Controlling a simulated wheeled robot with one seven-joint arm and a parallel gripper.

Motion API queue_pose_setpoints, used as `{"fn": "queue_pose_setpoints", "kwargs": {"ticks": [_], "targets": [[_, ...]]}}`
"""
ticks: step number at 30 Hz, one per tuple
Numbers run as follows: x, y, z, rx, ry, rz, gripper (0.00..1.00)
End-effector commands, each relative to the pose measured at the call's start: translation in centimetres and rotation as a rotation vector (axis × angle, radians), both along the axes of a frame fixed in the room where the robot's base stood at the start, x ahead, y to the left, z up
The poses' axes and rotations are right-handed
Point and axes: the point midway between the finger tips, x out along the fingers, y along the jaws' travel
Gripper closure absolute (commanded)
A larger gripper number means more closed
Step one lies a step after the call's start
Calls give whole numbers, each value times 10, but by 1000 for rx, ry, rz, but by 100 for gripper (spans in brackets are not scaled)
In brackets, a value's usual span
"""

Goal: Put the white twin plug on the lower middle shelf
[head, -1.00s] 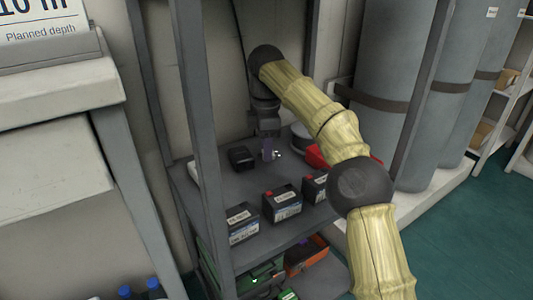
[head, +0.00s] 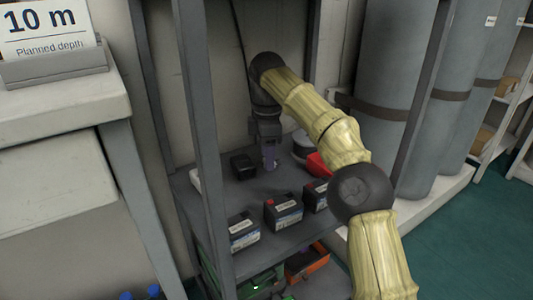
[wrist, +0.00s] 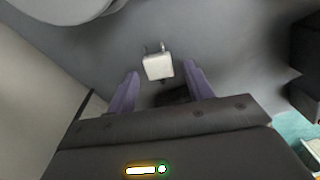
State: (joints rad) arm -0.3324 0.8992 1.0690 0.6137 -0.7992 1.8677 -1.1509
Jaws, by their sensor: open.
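The white twin plug (wrist: 157,66) shows in the wrist view, its two metal prongs pointing to the top of the picture. It appears to lie on the grey shelf (head: 255,192), just ahead of and between my purple fingertips. My gripper (wrist: 161,71) is open, with a gap to the plug on each side. In the head view my gripper (head: 270,163) is low over the back of this shelf. The plug cannot be made out there, hidden by the gripper.
A black box (head: 243,166) stands left of my gripper, and several labelled batteries (head: 283,212) stand along the front. A red item (head: 318,165) and a grey round item (head: 302,146) lie to the right. A shelf post (head: 205,150) rises at front left.

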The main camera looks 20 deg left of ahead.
Motion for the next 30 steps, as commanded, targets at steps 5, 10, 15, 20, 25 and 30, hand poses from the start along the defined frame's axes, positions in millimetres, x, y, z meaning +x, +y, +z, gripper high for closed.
{"fn": "queue_pose_setpoints", "kwargs": {"ticks": [5, 10, 15, 20, 25, 30], "targets": [[0, 0, 24, 0, -1, -1, 48], [0, 0, 41, 0, -1, 0, 48], [0, 1, 58, 0, 0, 1, 48], [0, 1, 68, -1, 0, 2, 48], [-1, 1, 70, 0, 0, 3, 48], [-1, 1, 69, 0, 0, 3, 48]]}}
